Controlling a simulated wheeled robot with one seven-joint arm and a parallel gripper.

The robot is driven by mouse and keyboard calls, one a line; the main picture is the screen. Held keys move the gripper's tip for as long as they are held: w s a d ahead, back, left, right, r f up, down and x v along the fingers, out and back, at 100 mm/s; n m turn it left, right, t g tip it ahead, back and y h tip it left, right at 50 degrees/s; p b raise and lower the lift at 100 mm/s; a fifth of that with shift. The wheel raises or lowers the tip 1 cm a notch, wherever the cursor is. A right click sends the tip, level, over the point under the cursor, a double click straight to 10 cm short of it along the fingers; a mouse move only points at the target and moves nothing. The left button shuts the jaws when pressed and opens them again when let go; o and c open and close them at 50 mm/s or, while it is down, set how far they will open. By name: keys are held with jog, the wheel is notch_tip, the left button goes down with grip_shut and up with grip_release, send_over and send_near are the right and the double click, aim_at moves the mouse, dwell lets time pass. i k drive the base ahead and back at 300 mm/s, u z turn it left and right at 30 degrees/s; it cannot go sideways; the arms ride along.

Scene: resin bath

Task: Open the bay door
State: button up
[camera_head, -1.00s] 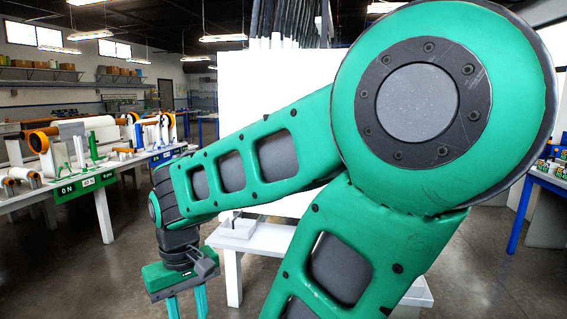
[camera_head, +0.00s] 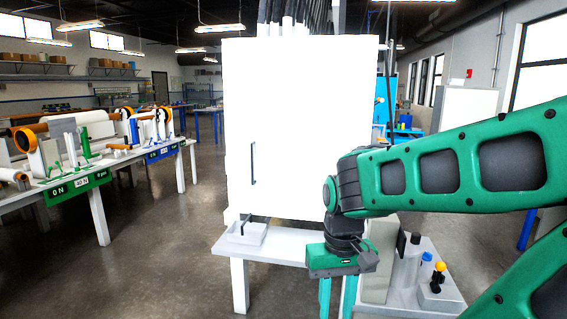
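A large white cabinet (camera_head: 300,70) stands on a white table in the middle of the view. Its front is a plain white panel, which I take to be the bay door (camera_head: 290,130), and it looks closed. A dark vertical handle (camera_head: 253,163) sits on the panel's lower left. My gripper (camera_head: 337,298) points down in front of the table, right of the handle and lower than it. Its two green fingers are apart with nothing visible between them. The fingertips run to the bottom edge of the frame. My arm covers the panel's lower right corner.
The white table (camera_head: 265,252) has a small white block with a dark upright piece (camera_head: 243,232) at its left. Bottles (camera_head: 425,268) stand at the right, close to my arm. A bench with rollers (camera_head: 85,160) stands at the left. The floor between (camera_head: 165,260) is clear.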

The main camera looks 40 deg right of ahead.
aim_at(289, 161)
jog(key=z, duration=0.1)
jog(key=i, duration=1.7)
jog(key=u, duration=0.05)
